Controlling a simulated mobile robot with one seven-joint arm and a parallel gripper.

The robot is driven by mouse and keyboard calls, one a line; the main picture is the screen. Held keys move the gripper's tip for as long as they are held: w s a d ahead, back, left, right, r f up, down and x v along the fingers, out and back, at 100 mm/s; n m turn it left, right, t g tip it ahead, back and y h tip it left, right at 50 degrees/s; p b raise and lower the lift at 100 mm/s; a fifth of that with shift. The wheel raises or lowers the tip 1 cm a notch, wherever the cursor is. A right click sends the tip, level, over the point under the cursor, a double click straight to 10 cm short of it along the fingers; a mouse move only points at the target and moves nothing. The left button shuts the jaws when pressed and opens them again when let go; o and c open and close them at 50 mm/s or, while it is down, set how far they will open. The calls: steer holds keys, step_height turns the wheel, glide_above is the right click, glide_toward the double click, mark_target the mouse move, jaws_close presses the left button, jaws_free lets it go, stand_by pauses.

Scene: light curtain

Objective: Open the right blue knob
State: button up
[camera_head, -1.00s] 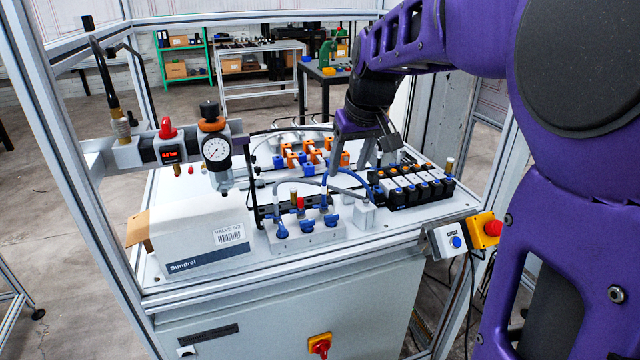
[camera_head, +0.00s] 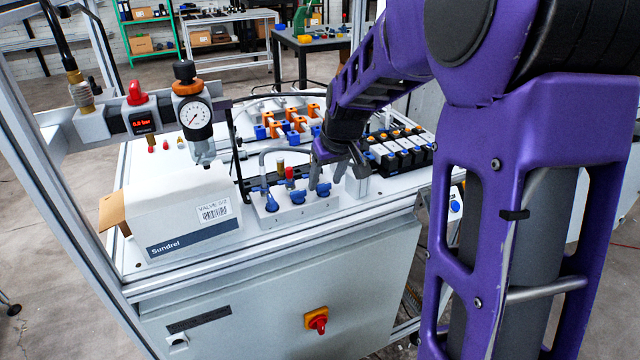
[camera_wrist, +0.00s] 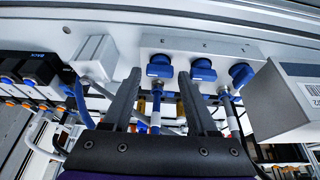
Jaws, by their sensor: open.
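The right blue knob (camera_head: 323,188) is at the right end of a white valve block, beside a middle blue knob (camera_head: 297,196) and a left blue knob (camera_head: 271,205). In the wrist view the order is mirrored, and the right blue knob (camera_wrist: 160,68) is the leftmost. My gripper (camera_head: 338,172) is open and empty, low over the right end of the block. In the wrist view its fingertips (camera_wrist: 159,74) appear on either side of the right knob. I cannot tell whether they touch it. A blue fitting with a hose stands behind the knob, between the fingers.
A small white box (camera_head: 357,182) and black valve modules (camera_head: 398,150) stand right of the block. A white carton (camera_head: 185,215) and a pressure gauge (camera_head: 195,114) are to its left. Hoses (camera_head: 275,153) arch behind it. The table front is bare.

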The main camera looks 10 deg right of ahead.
steer(key=shift+w+f, duration=0.2)
steer(key=shift+f, duration=0.2)
jaws_close()
